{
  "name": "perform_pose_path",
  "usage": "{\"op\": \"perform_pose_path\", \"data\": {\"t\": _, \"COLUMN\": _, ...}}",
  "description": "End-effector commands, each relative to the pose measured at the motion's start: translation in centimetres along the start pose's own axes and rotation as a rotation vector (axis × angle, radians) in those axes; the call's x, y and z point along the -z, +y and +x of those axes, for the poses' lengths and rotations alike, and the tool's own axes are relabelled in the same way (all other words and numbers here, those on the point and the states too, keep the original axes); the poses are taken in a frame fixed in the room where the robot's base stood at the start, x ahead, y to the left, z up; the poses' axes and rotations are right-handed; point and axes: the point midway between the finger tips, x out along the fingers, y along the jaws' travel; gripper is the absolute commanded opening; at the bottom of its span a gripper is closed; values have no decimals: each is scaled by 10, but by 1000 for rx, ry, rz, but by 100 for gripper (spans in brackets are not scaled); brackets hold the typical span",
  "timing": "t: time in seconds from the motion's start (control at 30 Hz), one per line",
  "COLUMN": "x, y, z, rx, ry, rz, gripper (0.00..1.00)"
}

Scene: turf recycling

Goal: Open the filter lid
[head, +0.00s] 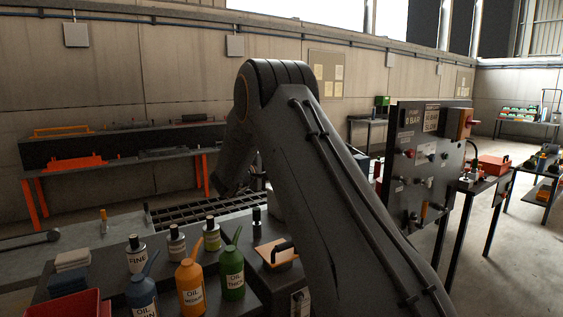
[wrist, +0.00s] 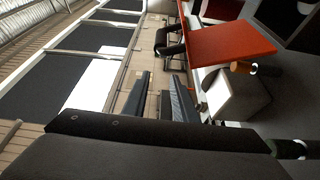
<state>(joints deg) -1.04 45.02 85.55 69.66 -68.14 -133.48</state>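In the head view a flat orange-tan lid (head: 287,257) with a black handle (head: 283,245) lies on a dark box at the bench's front, beside my arm. I take it for the filter lid; no label on it is legible. In the wrist view a red-orange plate (wrist: 232,42) with a black arched handle (wrist: 171,40) shows ahead; I cannot tell if it is the same lid. My gripper (wrist: 158,80) shows two dark fingers, apart, with nothing held between them. In the head view my arm hides the gripper.
Oil cans in blue, orange (head: 190,287) and green (head: 233,278) stand left of the lid, with several bottles behind. A dark control panel (head: 424,165) stands to the right. In the wrist view a pale box (wrist: 237,100) is close to the fingers.

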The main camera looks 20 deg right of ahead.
Motion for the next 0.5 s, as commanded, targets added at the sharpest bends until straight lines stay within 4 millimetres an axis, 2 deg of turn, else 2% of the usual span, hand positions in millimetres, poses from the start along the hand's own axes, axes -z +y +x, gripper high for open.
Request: {"op": "perform_pose_path", "data": {"t": 0.5, "x": 10, "y": 14, "z": -29, "rx": 0, "ry": 0, "rz": 0, "gripper": 25}}
